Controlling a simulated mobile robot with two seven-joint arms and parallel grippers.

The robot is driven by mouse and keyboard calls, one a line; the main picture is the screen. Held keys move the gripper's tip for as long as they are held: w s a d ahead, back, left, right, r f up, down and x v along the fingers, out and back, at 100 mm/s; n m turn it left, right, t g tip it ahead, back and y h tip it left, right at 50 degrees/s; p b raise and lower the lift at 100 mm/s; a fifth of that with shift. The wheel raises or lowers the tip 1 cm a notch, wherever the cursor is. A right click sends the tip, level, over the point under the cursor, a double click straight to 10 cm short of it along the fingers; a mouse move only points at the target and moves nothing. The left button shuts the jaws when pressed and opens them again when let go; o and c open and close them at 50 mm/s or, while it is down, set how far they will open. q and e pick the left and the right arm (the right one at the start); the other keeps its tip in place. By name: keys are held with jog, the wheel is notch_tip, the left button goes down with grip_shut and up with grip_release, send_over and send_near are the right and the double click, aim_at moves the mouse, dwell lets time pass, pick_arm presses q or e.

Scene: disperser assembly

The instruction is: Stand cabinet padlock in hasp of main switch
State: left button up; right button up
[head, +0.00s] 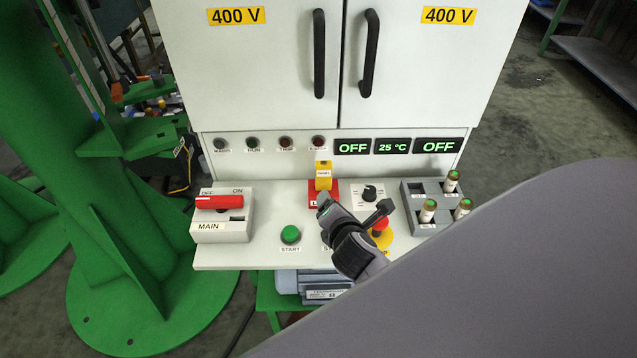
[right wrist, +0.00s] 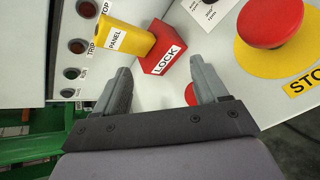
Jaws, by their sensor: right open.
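The yellow padlock labelled PANEL (head: 323,170) stands in a red block marked LOCK (head: 316,190) on the panel. In the right wrist view the padlock (right wrist: 122,38) and the red block (right wrist: 166,48) lie just beyond my fingertips. The main switch (head: 222,230) is at the left end of the panel. Its red handle (head: 219,201) lies sideways, beside the OFF and ON marks. Dark openings show below the handle; I cannot make out the hasp clearly. My right gripper (head: 354,208) is open and empty, in front of the padlock; it also shows in the right wrist view (right wrist: 163,82). My left gripper is not in view.
The green start button (head: 290,234) lies between switch and gripper. A rotary knob (head: 370,192), a red stop button (head: 380,226) and a grey holder (head: 412,190) with several cylinders are to the right. The cabinet doors (head: 250,70) rise behind. My own grey arm covers the lower right.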

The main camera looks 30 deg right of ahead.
aim_at(324, 164)
jog(key=w+r+n, duration=0.1)
jog(key=w+n, duration=0.1)
jog(key=w+r+n+t+h, duration=0.1)
jog(key=n, duration=0.2)
jog(key=w+r+n+h, duration=0.1)
jog(key=w+r+n, duration=0.1)
jog(key=n, duration=0.1)
jog(key=shift+w+d+t+b, duration=0.3)
jog(key=shift+w+h, duration=0.2)
jog(key=shift+h, duration=0.1)
jog(key=shift+b+x, duration=0.5)
jog(key=shift+x, duration=2.95)
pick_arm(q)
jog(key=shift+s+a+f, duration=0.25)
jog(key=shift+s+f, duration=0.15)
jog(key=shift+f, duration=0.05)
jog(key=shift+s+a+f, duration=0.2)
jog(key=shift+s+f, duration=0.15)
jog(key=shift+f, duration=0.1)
pick_arm(e)
jog(key=shift+d, duration=0.1)
jog(key=shift+r, duration=0.1)
jog(key=c, duration=1.1)
